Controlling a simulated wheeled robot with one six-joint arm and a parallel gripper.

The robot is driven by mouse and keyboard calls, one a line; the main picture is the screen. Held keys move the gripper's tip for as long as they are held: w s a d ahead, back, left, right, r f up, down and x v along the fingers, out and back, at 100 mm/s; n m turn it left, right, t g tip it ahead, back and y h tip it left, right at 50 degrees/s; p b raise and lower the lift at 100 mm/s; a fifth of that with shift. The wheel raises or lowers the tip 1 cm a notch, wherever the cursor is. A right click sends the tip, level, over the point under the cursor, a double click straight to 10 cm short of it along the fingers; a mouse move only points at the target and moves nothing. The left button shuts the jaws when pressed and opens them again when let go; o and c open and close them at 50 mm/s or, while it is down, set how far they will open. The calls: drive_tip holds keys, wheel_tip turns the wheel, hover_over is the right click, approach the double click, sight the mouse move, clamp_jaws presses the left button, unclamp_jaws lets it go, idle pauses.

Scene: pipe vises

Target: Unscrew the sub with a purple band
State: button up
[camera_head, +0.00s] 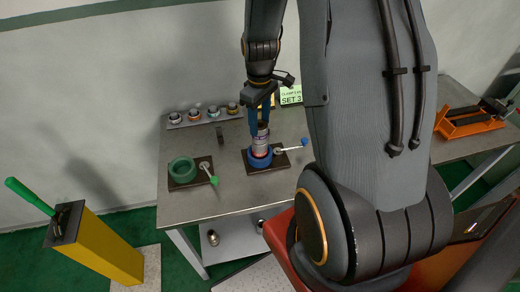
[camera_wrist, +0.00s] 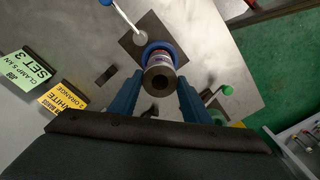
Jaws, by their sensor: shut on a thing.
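A grey metal sub (camera_head: 262,142) stands upright in the blue round pipe vise (camera_head: 259,161) on the table. My gripper (camera_head: 261,126), with blue fingers, is shut on the upper part of the sub from above. The vise's lever (camera_head: 292,149) has a blue knob and points right.
An empty green vise (camera_head: 182,170) with a green-knobbed lever stands to the left. Several banded subs line a rack (camera_head: 203,117) at the back, near a green "SET 3" card (camera_head: 291,95). A yellow post (camera_head: 97,250) stands left; an orange fixture (camera_head: 470,122) sits on the right table.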

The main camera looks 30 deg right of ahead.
drive_tip(key=shift+r, duration=0.7)
drive_tip(key=shift+r, duration=1.8)
drive_tip(key=shift+s, duration=0.1)
